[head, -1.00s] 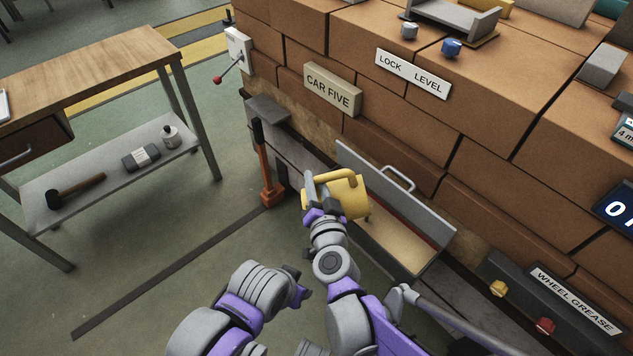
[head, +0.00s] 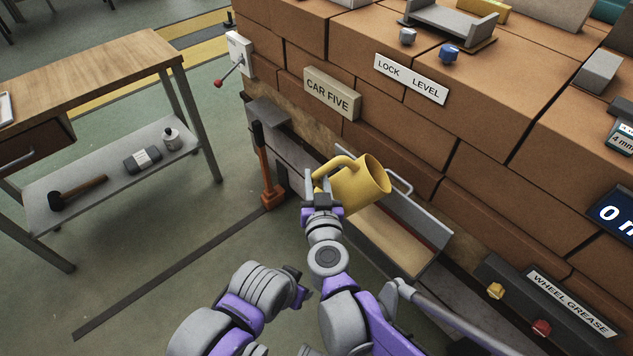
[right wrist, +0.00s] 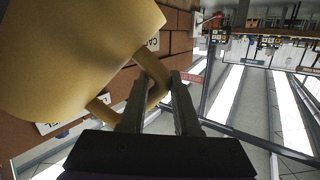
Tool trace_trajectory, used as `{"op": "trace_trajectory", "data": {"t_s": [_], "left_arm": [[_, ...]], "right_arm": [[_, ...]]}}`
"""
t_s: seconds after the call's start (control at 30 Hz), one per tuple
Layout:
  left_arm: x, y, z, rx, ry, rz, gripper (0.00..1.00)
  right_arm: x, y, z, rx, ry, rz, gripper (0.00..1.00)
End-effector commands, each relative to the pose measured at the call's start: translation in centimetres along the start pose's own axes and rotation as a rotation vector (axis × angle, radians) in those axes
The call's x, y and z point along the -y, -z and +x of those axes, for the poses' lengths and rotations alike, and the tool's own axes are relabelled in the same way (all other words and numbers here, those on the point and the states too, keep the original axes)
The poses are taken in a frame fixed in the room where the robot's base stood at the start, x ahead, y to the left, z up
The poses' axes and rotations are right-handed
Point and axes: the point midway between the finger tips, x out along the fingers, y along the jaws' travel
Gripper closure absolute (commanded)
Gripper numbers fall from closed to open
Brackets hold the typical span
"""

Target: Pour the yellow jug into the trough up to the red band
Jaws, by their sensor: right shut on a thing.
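The yellow jug (head: 352,188) is in the air above the left part of the trough (head: 428,224), tilted, its round mouth toward the right and its handle on the upper left. My right gripper (head: 321,187) is shut on the jug's handle; the right wrist view shows the fingers (right wrist: 158,105) at the handle and the jug's body (right wrist: 75,60). Tan material (head: 385,242) covers the trough floor. A thin reddish strip shows along its back wall, partly hidden by the jug. No stream from the mouth shows. My left gripper (head: 294,287) is low and left; its jaws are unclear.
The brick wall (head: 440,140) rises behind the trough. An orange-and-black upright tool (head: 267,175) stands left of it, and a wheel grease box (head: 545,300) sits to the right. A wooden bench (head: 95,70) stands at the left, with open floor between.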

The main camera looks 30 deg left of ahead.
Motion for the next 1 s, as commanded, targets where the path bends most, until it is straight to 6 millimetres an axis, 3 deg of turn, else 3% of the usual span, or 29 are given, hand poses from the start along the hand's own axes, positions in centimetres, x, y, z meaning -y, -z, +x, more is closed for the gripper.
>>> {"op": "trace_trajectory", "data": {"t_s": [0.47, 0.8, 1.0], "left_arm": [[0.0, 0.0, 0.1, 0.000, 0.000, 0.000, 0.50], [0.0, 0.0, 0.0, 0.000, 0.000, 0.000, 0.50], [0.0, 0.1, -0.1, -0.001, 0.000, 0.000, 0.50]], "right_arm": [[0.1, 0.6, -0.1, -0.003, -0.017, -0.128, 1.00], [0.2, 2.1, -0.3, -0.012, -0.091, -0.655, 1.00], [0.2, 2.5, -0.3, -0.013, -0.113, -0.805, 1.00]]}}
